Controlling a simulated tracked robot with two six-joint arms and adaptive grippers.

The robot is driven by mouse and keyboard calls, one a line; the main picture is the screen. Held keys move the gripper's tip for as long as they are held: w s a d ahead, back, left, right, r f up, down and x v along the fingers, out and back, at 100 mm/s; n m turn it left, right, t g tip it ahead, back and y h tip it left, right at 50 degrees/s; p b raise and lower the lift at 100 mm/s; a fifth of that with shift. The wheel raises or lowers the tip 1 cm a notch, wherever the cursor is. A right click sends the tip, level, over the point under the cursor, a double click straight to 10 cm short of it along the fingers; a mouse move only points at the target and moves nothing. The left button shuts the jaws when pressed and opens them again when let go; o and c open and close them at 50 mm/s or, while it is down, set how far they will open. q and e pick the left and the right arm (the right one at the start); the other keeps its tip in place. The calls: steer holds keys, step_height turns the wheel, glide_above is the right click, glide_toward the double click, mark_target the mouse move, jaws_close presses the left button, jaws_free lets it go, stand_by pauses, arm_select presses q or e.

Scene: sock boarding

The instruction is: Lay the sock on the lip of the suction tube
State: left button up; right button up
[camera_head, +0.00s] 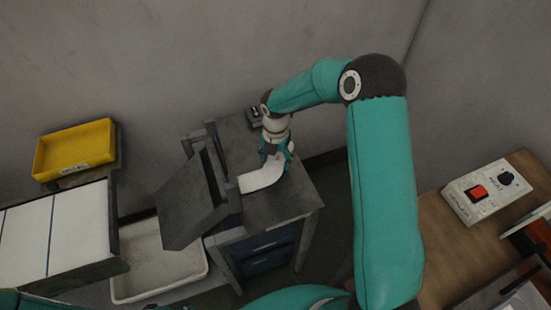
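A white sock (261,177) is at the top of a dark grey cabinet, bent, with one end toward the left and the other up under my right gripper. My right gripper (277,158) points down over the sock's upper right end, touching or very close to it. Its fingertips are small and partly hidden by the sock, so I cannot tell whether they are closed on it. My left gripper is out of view. I cannot make out a suction tube with a lip for certain.
The cabinet (285,207) has a tilted dark panel (187,203) on its left. A white bin (158,262) stands on the floor below. A yellow tray (75,149) is at the far left above a white-topped table (62,235). A control box with a red switch (477,193) sits on the wooden bench at right.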

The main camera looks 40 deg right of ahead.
mark_target(276, 162)
steer(key=o, duration=0.3)
steer(key=shift+o, duration=0.2)
step_height(276, 162, up, 12)
steer(key=shift+b, duration=0.35)
steer(key=shift+r, duration=0.1)
stand_by(0.4)
